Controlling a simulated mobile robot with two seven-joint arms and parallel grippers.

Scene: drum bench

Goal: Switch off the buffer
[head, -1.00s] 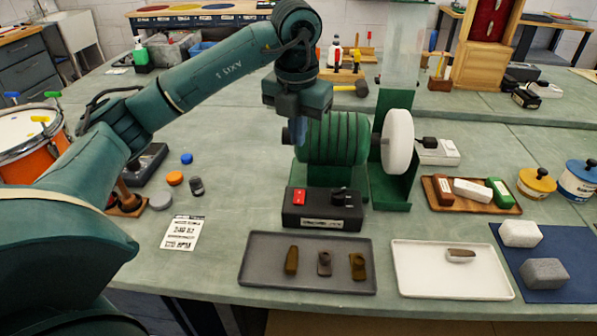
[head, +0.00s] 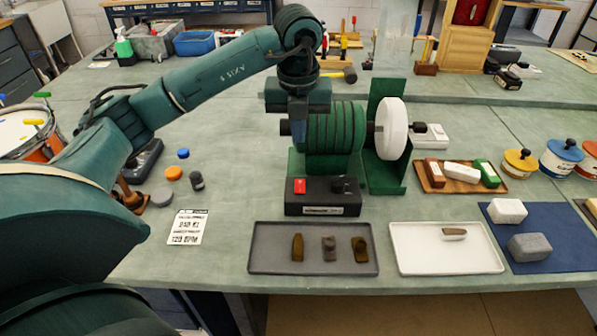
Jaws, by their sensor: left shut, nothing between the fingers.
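The buffer (head: 335,128) is a ribbed green motor with a white wheel (head: 391,128) on its right side, in the head view. In front of it stands a black control box (head: 322,197) with a red switch (head: 300,186) at its left and a dark knob at its right. My left gripper (head: 298,132) points down at the left end of the motor, behind and above the red switch, apart from the switch. It is shut and empty; its fingertips are hard to make out against the motor. My right gripper is not in view.
A grey tray (head: 265,262) with several small dark pieces and a white tray (head: 420,262) lie in front of the box. A printed card (head: 187,227) and small caps lie to the left. A wooden tray (head: 432,184) with bars lies to the right.

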